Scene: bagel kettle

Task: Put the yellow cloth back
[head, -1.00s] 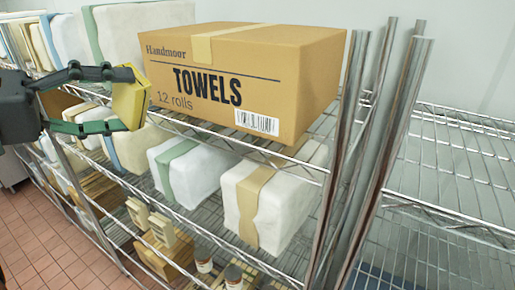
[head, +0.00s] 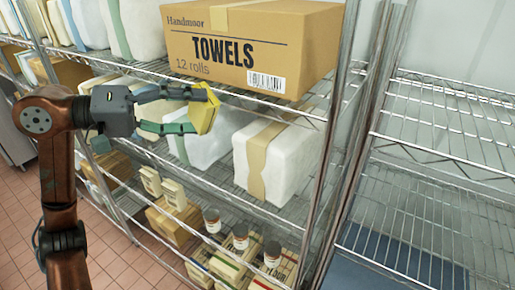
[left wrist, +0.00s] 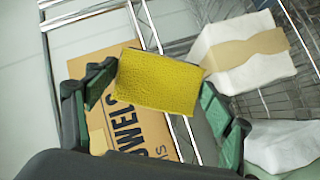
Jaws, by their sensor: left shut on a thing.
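The yellow cloth (head: 203,113) is a small, thick folded block. My left gripper (head: 197,108) is shut on it and holds it in front of the shelving, just below the towels box. In the left wrist view the cloth (left wrist: 158,80) sits between the green-padded fingers of the gripper (left wrist: 160,100). The gripper hides part of a white bundle behind it. My right gripper is not in view.
A cardboard towels box (head: 255,50) stands on the upper wire shelf. White wrapped bundles (head: 300,165) fill the shelf below. Jars (head: 240,238) and small boxes (head: 172,218) are lower down. The right-hand rack's wire shelves (head: 450,120) look empty. Metal posts (head: 350,140) stand between the racks.

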